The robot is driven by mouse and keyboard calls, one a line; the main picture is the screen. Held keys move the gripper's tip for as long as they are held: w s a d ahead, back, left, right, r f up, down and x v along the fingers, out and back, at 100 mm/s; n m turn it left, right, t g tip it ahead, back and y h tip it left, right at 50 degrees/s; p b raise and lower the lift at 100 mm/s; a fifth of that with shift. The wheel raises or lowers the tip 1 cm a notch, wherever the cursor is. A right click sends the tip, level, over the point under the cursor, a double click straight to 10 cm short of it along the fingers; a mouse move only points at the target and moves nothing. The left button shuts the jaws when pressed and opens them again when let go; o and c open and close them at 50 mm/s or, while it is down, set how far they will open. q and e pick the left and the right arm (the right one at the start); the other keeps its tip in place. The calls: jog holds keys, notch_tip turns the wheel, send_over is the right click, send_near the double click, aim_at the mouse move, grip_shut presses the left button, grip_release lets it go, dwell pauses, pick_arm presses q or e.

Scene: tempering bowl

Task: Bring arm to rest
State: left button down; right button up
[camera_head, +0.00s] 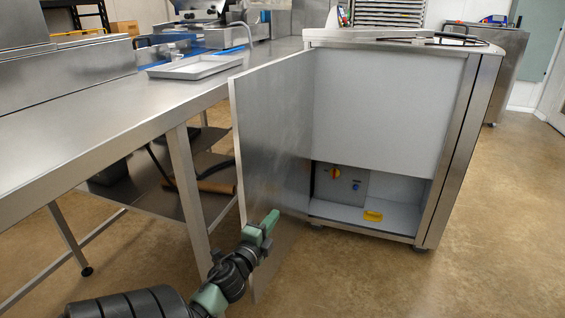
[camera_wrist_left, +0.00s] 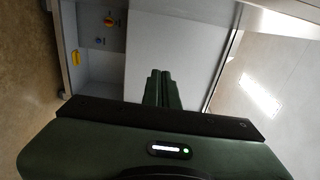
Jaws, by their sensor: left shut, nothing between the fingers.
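My left arm comes in from the bottom left of the head view. Its green gripper (camera_head: 268,222) is shut and empty, in front of the lower part of the open cabinet door (camera_head: 270,130). I cannot tell whether it touches the door. In the left wrist view the closed fingers (camera_wrist_left: 161,88) point toward the cabinet interior. The steel cabinet (camera_head: 390,110) stands open. Inside, low down, are a red-yellow knob (camera_head: 336,173), a blue button (camera_head: 356,187) and a yellow object (camera_head: 373,216) on the bottom ledge. My right gripper is not in view.
A table leg (camera_head: 187,190) stands close to my left arm. The brown floor (camera_head: 480,240) at the right is clear.

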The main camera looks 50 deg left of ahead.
pick_arm(q)
jog(key=s, duration=0.8)
jog(key=shift+s+f, duration=0.2)
jog(key=shift+s, duration=0.15)
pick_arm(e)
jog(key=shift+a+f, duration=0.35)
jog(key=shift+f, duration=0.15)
pick_arm(q)
jog(key=shift+d, duration=0.15)
